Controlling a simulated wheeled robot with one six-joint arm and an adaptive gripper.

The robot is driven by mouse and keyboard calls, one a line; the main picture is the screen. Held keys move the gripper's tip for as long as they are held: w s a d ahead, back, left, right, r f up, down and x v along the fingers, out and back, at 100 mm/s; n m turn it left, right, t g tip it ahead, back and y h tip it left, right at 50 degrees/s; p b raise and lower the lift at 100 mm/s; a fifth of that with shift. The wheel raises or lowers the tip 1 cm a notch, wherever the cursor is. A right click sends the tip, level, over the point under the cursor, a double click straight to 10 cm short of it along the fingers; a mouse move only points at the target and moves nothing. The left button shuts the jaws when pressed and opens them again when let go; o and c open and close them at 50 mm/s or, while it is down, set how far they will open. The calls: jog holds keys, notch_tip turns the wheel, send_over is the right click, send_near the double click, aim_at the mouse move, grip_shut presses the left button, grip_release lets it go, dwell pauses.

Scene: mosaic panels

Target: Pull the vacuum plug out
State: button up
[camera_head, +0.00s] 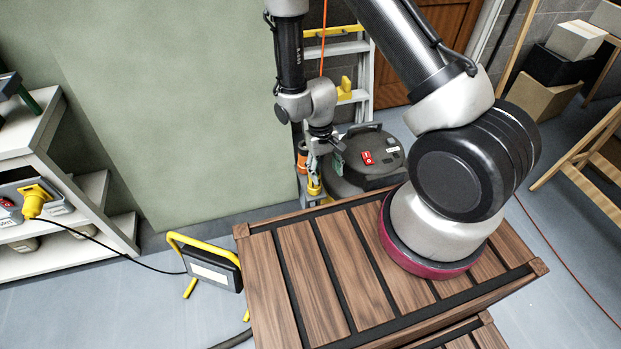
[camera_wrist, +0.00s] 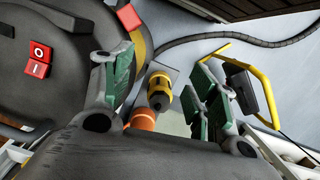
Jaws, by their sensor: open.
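A yellow and black plug (camera_wrist: 160,92) shows in the wrist view between my open gripper's (camera_wrist: 158,82) green-padded fingers, with visible gaps to both. It sits on a pale grey plate, and an orange cylindrical part (camera_wrist: 143,119) lies just below it in the picture. In the head view my gripper (camera_head: 322,166) points down beside the vacuum, and yellow parts (camera_head: 314,187) show under it. The dark grey vacuum (camera_head: 385,152) with a red switch stands behind the table. It also fills the left of the wrist view (camera_wrist: 75,40). I cannot tell how deeply the plug is seated.
A wooden slatted table (camera_head: 330,275) stands in front. A work light with a yellow frame (camera_head: 212,266) is on the floor. Its black cable runs to another yellow plug (camera_head: 35,197) on the left shelf. A stepladder (camera_head: 345,50) stands behind the vacuum. Open floor lies at lower left.

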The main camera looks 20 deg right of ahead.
jog(key=shift+m+t+y, duration=0.4)
jog(key=shift+m+t, duration=0.2)
jog(key=shift+t, duration=0.3)
jog(key=w, duration=0.1)
jog(key=w+a, duration=0.1)
jog(key=w, duration=0.2)
jog(key=shift+w+a, duration=0.25)
jog(key=shift+a, duration=0.15)
jog(key=shift+f, duration=4.5)
jog(key=shift+c, duration=0.4)
grip_shut()
jog(key=shift+r, duration=3)
jog(key=shift+r, duration=0.1)
jog(key=shift+r, duration=2.65)
